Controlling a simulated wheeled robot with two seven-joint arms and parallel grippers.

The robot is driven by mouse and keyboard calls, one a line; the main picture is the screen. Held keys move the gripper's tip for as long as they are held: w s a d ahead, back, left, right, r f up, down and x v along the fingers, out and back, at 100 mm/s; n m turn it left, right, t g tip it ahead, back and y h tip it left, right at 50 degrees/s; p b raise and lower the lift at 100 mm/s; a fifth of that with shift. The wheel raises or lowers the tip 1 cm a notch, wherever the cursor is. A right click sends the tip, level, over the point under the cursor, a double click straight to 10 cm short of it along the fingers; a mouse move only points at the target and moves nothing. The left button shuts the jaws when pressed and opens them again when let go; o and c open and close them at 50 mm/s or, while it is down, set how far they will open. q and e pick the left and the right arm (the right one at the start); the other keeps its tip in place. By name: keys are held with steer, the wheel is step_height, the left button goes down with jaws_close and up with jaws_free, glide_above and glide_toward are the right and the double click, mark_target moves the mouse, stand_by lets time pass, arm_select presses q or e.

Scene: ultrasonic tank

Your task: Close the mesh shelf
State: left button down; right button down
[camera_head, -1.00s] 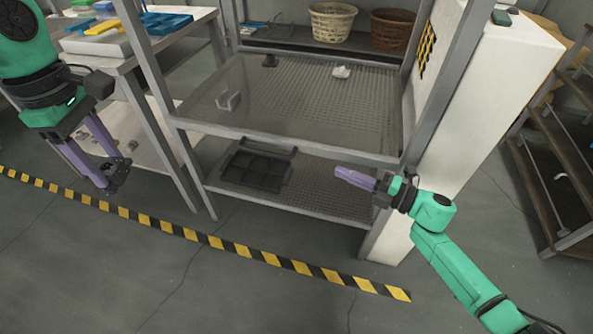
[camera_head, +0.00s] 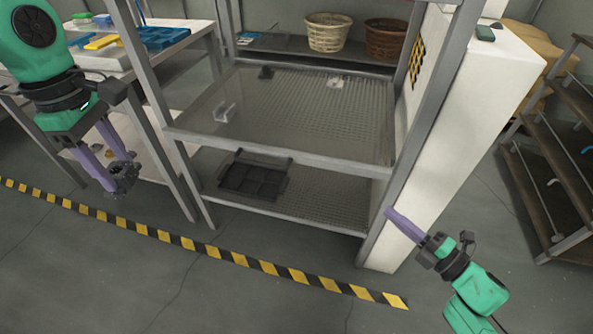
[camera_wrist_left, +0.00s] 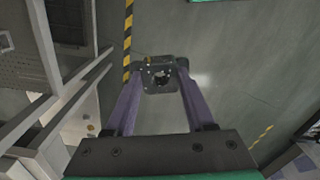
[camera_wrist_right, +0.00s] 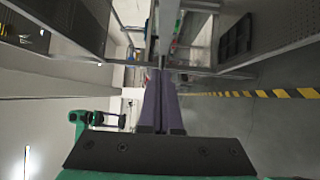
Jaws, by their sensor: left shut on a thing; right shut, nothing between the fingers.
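The rack holds an upper mesh shelf (camera_head: 330,125) and a lower mesh shelf (camera_head: 325,200). The upper shelf's front rail runs between the two front posts; I cannot tell whether either shelf is pulled out. My right gripper (camera_head: 390,212) is shut and empty, low at the rack's right front post. Its closed fingers also show in the right wrist view (camera_wrist_right: 162,74); I cannot tell whether they touch the post. My left gripper (camera_head: 124,176) is left of the rack, shut on a small dark square part (camera_wrist_left: 160,76) with a round metallic middle.
A dark compartment tray (camera_head: 254,180) lies on the lower shelf. Small parts, including a clear bracket (camera_head: 224,112), lie on the upper one. A white cabinet (camera_head: 455,130) stands close right of the rack. Striped floor tape (camera_head: 210,250) crosses clear floor in front.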

arm_select(q)
steer(key=shift+d+r, duration=0.5)
steer(key=shift+d, duration=0.05)
arm_select(e)
steer(key=s+d+m+t+h, duration=0.1)
steer(key=s+d+m+h, duration=0.1)
steer(key=s+d+h, duration=0.1)
arm_select(q)
steer(key=shift+f, duration=0.1)
steer(key=shift+w+f, duration=0.1)
steer(key=shift+f, duration=0.3)
arm_select(e)
glide_toward(370, 173)
steer(key=w+a, duration=0.1)
steer(key=a, duration=0.3)
arm_select(q)
steer(key=shift+f+b, duration=0.15)
steer(key=shift+b, duration=0.2)
arm_select(e)
steer(key=w, duration=0.3)
steer(key=shift+d+f, duration=0.3)
steer(key=shift+d, duration=0.05)
steer(key=shift+w+d, duration=0.2)
steer(key=shift+w, duration=0.25)
